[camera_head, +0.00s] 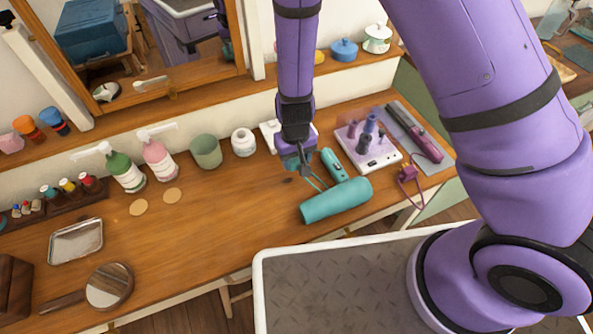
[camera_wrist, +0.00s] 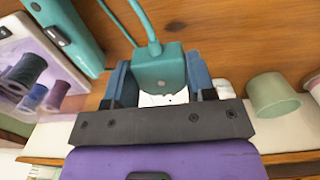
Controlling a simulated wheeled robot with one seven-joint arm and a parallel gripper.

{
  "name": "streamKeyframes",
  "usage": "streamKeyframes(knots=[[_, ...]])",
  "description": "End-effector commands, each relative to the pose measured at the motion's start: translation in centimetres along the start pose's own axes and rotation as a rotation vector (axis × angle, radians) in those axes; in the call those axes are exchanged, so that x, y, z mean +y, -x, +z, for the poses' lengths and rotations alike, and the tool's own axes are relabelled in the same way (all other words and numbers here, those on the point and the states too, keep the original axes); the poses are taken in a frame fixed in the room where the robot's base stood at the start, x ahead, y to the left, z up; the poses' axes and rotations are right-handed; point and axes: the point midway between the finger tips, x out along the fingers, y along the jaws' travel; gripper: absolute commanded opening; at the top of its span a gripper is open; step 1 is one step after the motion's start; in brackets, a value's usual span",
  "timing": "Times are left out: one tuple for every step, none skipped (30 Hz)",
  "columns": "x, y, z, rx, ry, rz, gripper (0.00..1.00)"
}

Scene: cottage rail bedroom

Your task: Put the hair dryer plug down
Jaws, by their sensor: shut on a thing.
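The teal hair dryer (camera_head: 337,200) lies on the wooden dressing table (camera_head: 230,218), its handle toward the wall. In the wrist view part of its teal body (camera_wrist: 68,28) shows at the upper left. My gripper (camera_head: 298,166) is above the table, left of the handle. It is shut on the teal hair dryer plug (camera_wrist: 158,68), which sits between the blue fingers in the wrist view. The teal cord runs from the plug toward the dryer. I cannot tell whether the plug touches the table. A white piece (camera_wrist: 165,99) shows behind the plug, partly hidden.
A green cup (camera_head: 206,151) and white jar (camera_head: 243,142) stand to the left, with pump bottles beyond. The table front left of the dryer is mostly clear.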

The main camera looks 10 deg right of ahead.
Motion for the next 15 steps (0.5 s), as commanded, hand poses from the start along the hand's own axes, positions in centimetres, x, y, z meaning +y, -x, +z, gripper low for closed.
streamKeyframes(knots=[[0.0, -0.6, 0.0, -0.001, -0.002, 0.0, 0.27], [0.0, -0.8, 0.0, -0.001, -0.003, 0.0, 0.27], [0.0, -1.1, 0.0, -0.001, -0.003, 0.0, 0.27], [0.0, -1.2, 0.0, 0.0, -0.002, 0.0, 0.27], [0.0, -1.3, 0.0, 0.0, -0.002, 0.0, 0.27], [0.0, -1.5, -0.1, 0.001, -0.001, 0.0, 0.27], [0.0, -1.7, -0.1, 0.001, -0.001, 0.0, 0.27], [0.0, -1.9, -0.1, 0.001, -0.001, 0.0, 0.27], [0.0, -2.4, 0.0, -0.001, -0.001, 0.0, 0.27], [0.0, -2.8, 0.0, -0.002, -0.001, 0.0, 0.27], [0.0, -3.2, 0.0, -0.001, -0.003, 0.0, 0.27], [0.1, -3.8, 0.0, -0.001, -0.003, 0.0, 0.27], [0.0, -4.2, 0.0, -0.002, -0.002, 0.0, 0.27], [0.0, -4.6, 0.0, -0.002, -0.002, -0.001, 0.27], [0.0, -5.0, 0.0, -0.001, -0.002, 0.0, 0.27]])
